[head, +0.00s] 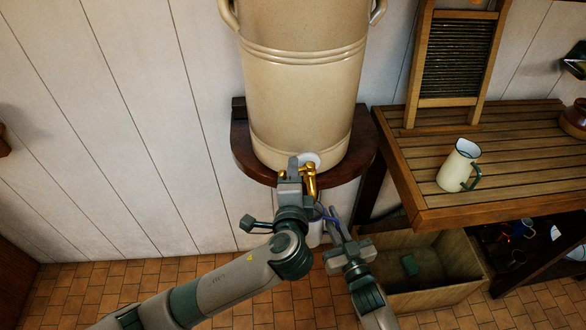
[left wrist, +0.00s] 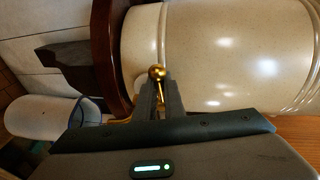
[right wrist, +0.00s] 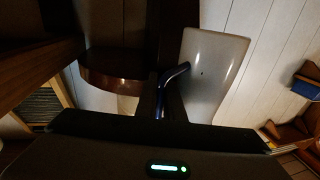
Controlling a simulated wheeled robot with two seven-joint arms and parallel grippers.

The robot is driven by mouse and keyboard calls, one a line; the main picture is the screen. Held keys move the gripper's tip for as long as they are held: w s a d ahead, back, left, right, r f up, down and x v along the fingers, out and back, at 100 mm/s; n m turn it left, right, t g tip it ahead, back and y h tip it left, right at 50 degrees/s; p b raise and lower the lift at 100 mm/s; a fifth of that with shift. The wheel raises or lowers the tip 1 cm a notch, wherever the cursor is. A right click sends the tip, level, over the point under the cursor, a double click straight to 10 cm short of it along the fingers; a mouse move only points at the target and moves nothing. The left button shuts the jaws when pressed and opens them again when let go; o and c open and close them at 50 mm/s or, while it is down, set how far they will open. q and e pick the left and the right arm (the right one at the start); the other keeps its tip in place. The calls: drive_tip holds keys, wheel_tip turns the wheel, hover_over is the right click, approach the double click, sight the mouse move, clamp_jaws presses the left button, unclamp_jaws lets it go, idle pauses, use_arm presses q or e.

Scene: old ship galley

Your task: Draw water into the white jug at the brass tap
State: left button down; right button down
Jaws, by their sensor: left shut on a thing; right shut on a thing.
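The brass tap (head: 311,178) sticks out low on the front of a large cream stoneware crock (head: 300,85). My left gripper (head: 293,170) is shut on the tap's lever; in the left wrist view its brass knob (left wrist: 157,72) shows between the fingertips. The white jug (right wrist: 213,72) has a blue handle (right wrist: 172,78), and my right gripper (head: 336,225) is shut on that handle. In the head view the jug (head: 314,236) is below the tap, mostly hidden behind my left gripper. I cannot see into it, nor tell whether water runs.
The crock stands on a dark wooden wall shelf (head: 240,150). At right a slatted counter (head: 510,170) holds a cream jug with a green handle (head: 455,165) and a washboard (head: 452,60). A wooden trough (head: 430,297) and several mugs are below.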

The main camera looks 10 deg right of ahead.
use_arm(q)
drive_tip(key=c, duration=1.8)
unclamp_jaws()
drive_tip(key=shift+c, duration=0.2)
drive_tip(key=shift+s, duration=0.1)
drive_tip(key=v, duration=1.2)
